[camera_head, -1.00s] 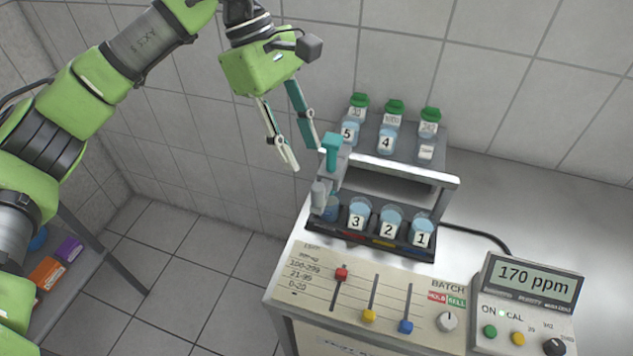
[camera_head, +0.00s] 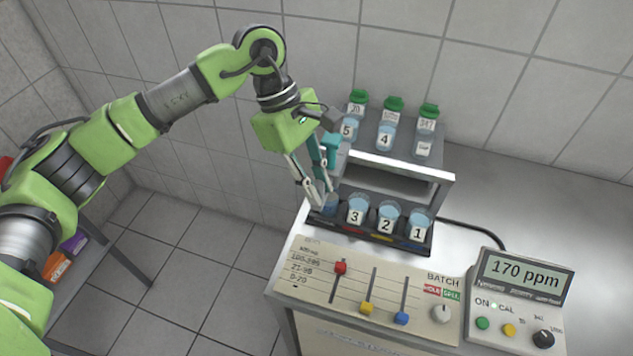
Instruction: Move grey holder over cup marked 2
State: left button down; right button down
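The cup marked 2 (camera_head: 388,216) stands in the front row of the rack, between the cup marked 3 (camera_head: 357,210) and the cup marked 1 (camera_head: 418,226). The grey holder with its teal top (camera_head: 331,146) is at the rack's left end, over the leftmost front cup (camera_head: 330,204). My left gripper (camera_head: 323,196) points down at the holder's front, and its fingers hide most of the grey part. The fingertips are close to the holder; I cannot tell whether they grip it. My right gripper is not in view.
The rack's upper shelf (camera_head: 372,160) holds cups 5 (camera_head: 348,130) and 4 (camera_head: 385,136) and green-capped bottles (camera_head: 392,104) behind. In front is a panel with coloured sliders (camera_head: 367,307). A meter (camera_head: 525,277) reading 170 ppm stands at right.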

pick_arm(q)
jog(key=shift+s+d+f, duration=0.1)
jog(key=shift+d, duration=0.25)
jog(key=s+d+b, duration=0.4)
jog(key=d+b, duration=0.2)
jog(key=d, duration=0.6)
jog(key=shift+d, duration=0.35)
jog(key=c, duration=1.9)
grip_release()
